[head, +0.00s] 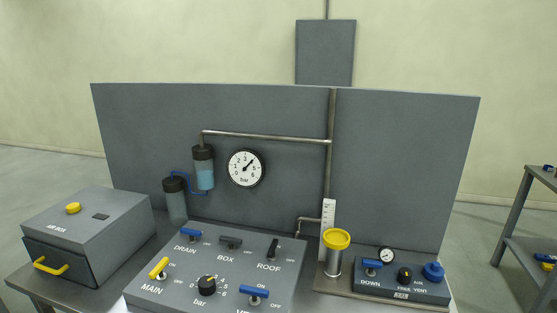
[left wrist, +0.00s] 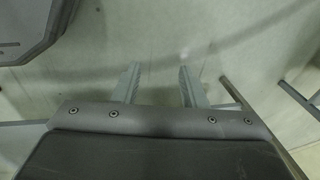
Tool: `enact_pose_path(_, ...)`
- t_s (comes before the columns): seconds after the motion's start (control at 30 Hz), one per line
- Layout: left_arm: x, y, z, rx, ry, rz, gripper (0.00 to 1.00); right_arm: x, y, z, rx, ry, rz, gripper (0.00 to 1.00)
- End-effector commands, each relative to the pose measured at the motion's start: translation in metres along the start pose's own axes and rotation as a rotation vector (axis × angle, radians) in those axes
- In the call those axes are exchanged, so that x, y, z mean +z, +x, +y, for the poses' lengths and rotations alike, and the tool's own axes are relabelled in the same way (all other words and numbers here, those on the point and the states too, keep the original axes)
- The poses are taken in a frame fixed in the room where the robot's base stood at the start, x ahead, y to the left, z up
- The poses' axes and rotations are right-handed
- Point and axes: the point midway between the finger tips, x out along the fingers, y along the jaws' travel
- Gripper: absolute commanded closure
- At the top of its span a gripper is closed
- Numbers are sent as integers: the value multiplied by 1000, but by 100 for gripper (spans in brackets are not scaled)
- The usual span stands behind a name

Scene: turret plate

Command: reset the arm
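My left gripper shows in the left wrist view (left wrist: 158,85), with its two fingers apart and nothing between them; pale floor lies beyond. Neither gripper shows in the head view, and my right gripper is in no frame. In the head view a grey control panel (head: 180,290) carries levers marked DRAIN, BOX, ROOF, MAIN and VENT and a black bar knob (head: 207,285). A smaller panel (head: 425,292) at the right has a blue DOWN lever (head: 372,264), a black knob (head: 405,275) and a blue knob (head: 433,271). A yellow-topped cylinder (head: 336,240) stands between them.
A grey AIR BOX (head: 115,225) with a yellow drawer handle (head: 50,266) stands at the left. A tall grey board (head: 400,150) with a dial gauge (head: 245,168) and pipes rises behind. A shelf rack (head: 520,215) stands at the far right.

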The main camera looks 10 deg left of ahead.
Motion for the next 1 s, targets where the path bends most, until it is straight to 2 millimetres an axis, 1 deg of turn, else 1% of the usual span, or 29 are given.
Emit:
enact_pose_path(0.03, -1, -1, 36, 43, -18, 1, 62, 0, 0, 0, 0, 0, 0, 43)
enact_pose_path(0.07, -1, -2, 54, 64, -27, 1, 62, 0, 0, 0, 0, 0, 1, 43)
enact_pose_path(0.1, -2, -4, 77, 92, -39, 0, 62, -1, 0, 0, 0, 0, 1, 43)
enact_pose_path(0.17, -4, -7, 111, 132, -56, 0, 62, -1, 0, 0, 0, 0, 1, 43)
enact_pose_path(0.2, -4, -4, 126, 149, -63, 0, 62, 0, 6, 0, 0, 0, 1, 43)
enact_pose_path(0.23, -2, 12, 120, 138, -58, 0, 62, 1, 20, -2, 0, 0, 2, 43)
enact_pose_path(0.3, 0, 26, 122, 136, -58, 0, 62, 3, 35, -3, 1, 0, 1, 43)
enact_pose_path(0.4, 2, 43, 126, 136, -58, 0, 62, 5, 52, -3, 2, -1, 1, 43)
enact_pose_path(0.5, 3, 55, 128, 136, -57, 0, 62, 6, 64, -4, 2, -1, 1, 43)
enact_pose_path(0.63, 4, 62, 129, 135, -57, 0, 62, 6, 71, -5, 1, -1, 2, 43)
enact_pose_path(1.0, 4, 62, 129, 135, -57, 0, 62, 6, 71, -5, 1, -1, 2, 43)
